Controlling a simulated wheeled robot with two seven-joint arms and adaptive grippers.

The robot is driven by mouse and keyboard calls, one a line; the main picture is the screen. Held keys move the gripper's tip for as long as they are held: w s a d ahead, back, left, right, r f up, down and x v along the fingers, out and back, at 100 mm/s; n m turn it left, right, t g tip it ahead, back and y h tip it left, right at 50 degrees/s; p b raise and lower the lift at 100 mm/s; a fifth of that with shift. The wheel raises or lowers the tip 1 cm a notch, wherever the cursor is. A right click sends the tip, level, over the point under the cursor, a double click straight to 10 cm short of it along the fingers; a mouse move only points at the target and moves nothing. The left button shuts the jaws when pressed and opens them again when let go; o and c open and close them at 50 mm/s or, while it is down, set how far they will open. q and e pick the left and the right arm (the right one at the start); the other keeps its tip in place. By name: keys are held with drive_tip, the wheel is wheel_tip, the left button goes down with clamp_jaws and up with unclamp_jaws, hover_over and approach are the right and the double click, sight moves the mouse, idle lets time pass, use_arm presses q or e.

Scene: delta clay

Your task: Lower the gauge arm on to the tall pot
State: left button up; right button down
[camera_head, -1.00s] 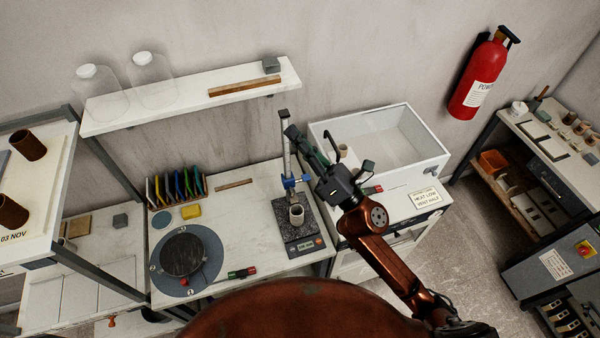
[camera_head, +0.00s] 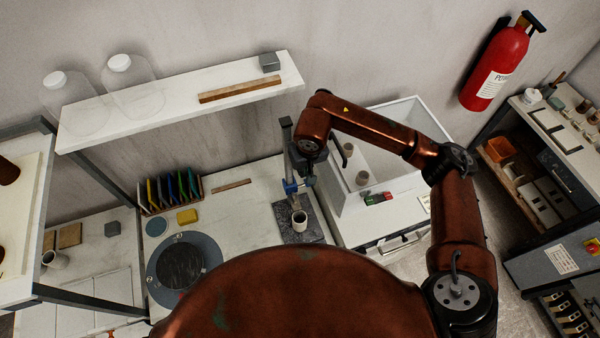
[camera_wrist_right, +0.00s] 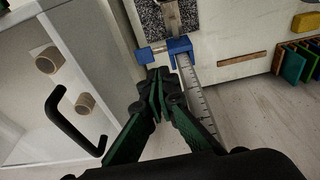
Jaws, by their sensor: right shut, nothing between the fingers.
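The gauge stand has a dark speckled base (camera_head: 286,215) and an upright post (camera_head: 287,135). Its blue carriage (camera_head: 290,187), with the gauge arm, sits low on the post. A pale pot (camera_head: 299,221) stands upright on the base below it. My left gripper is out of view.
A white open box (camera_head: 425,110) with two small pots (camera_head: 362,178) and a black handle (camera_wrist_right: 72,120) stands right of the stand. A shelf (camera_head: 180,105) with jars is behind. A turntable (camera_head: 213,250) and coloured rack (camera_head: 170,190) are left.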

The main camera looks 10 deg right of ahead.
drive_tip(key=p, duration=0.2)
hover_over(302, 185)
drive_tip(key=s, duration=0.1)
drive_tip(key=s+x, duration=0.1)
drive_tip(key=x, duration=0.3)
drive_tip(key=p+x, duration=0.1)
drive_tip(key=x, duration=0.4)
drive_tip(key=shift+d+f, duration=0.1)
drive_tip(key=shift+f, duration=0.15)
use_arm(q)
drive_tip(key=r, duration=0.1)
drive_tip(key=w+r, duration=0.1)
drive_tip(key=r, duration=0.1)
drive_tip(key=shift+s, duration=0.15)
use_arm(e)
drive_tip(key=shift+f, duration=0.1)
drive_tip(key=b+x, duration=0.1)
drive_tip(key=b, duration=0.1)
drive_tip(key=b+x, duration=0.1)
drive_tip(key=b, duration=0.2)
drive_tip(key=shift+s+f+b, duration=0.15)
drive_tip(key=shift+f+b, duration=0.15)
drive_tip(key=shift+f, duration=0.05)
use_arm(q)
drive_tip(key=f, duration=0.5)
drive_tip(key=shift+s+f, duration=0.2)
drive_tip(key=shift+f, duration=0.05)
use_arm(e)
drive_tip(key=shift+d, duration=0.1)
drive_tip(key=shift+r, duration=0.1)
